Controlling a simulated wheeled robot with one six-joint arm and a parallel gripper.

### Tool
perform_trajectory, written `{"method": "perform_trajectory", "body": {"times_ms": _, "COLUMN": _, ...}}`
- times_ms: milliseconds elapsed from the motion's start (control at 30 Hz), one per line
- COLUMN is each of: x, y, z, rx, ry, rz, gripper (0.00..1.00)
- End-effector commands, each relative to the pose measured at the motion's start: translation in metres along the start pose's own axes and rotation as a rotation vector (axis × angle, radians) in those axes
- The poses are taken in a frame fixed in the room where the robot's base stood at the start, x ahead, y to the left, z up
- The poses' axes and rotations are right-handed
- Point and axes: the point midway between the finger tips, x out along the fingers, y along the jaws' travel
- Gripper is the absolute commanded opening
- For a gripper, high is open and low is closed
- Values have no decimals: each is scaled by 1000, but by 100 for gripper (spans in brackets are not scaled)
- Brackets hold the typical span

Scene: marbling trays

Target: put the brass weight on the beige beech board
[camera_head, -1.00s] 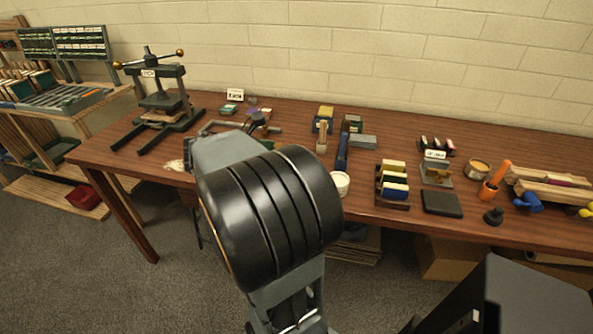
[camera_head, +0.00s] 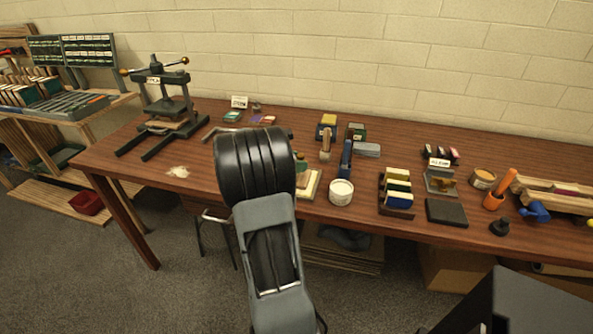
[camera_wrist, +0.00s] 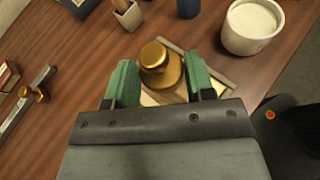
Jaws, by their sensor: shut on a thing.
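The brass weight (camera_wrist: 161,62), round with a knob on top, is between the two green fingers of my gripper (camera_wrist: 157,78) in the wrist view. The gripper is shut on it. The beige beech board (camera_wrist: 226,73) shows beneath and around the weight, partly hidden by the weight, the fingers and the gripper body. In the head view the board (camera_head: 314,186) lies near the table's front edge, with my arm hiding its left part. I cannot tell whether the weight touches the board or is held just above it.
A white tub (camera_head: 341,192) stands close to the right of the board. A rack of coloured blocks (camera_head: 397,193) is farther right. The table front left of my arm is mostly clear.

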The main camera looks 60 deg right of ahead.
Motion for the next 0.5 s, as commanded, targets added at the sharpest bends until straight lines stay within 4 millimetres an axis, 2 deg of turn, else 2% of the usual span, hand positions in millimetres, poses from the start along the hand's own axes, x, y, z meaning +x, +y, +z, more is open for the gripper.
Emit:
{"method": "perform_trajectory", "body": {"times_ms": 133, "x": 7, "y": 4, "z": -5, "rx": -1, "ry": -1, "rz": 0, "gripper": 8}}
{"method": "perform_trajectory", "body": {"times_ms": 333, "x": 16, "y": 2, "z": -28, "rx": -3, "ry": -1, "rz": 1, "gripper": 8}}
{"method": "perform_trajectory", "body": {"times_ms": 500, "x": 17, "y": 2, "z": -32, "rx": 2, "ry": -2, "rz": 2, "gripper": 8}}
